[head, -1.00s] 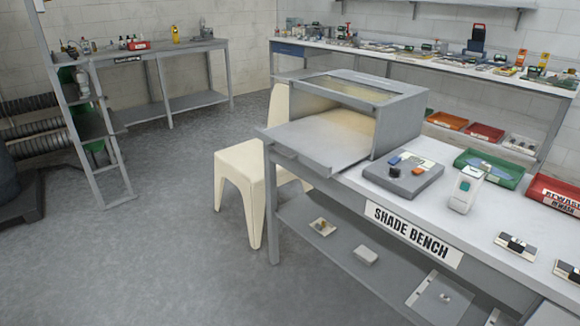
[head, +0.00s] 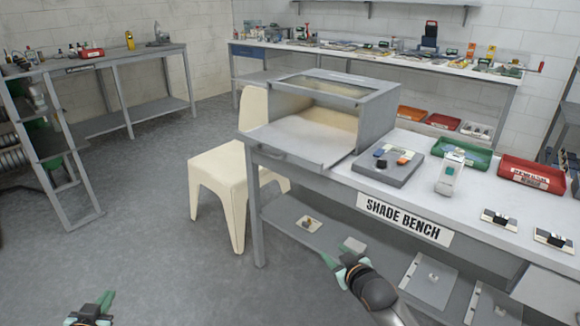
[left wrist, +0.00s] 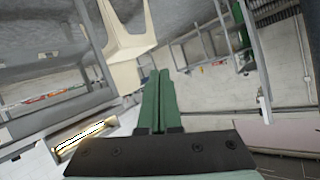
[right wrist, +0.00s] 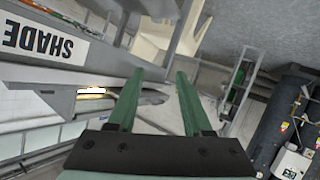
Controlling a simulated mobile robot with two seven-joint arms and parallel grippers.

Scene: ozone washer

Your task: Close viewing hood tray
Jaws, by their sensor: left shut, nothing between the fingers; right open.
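The grey viewing hood (head: 335,105) stands on the left end of the shade bench. Its tray (head: 295,146) is pulled out toward the front left, with a handle (head: 268,152) on its front edge. My left gripper (head: 106,298) is low at the bottom left of the head view, over the floor and well away from the tray. In the left wrist view its green fingers (left wrist: 159,85) are together and empty. My right gripper (head: 332,266) is in front of the bench, below the tray. In the right wrist view its fingers (right wrist: 181,88) are apart and empty.
A cream chair (head: 222,172) stands at the left end of the bench, close to the tray. The bench top (head: 420,200) holds a grey device (head: 388,166), a white handheld meter (head: 450,172) and red and green bins. The lower shelf (head: 300,225) holds small parts. The floor at left is open.

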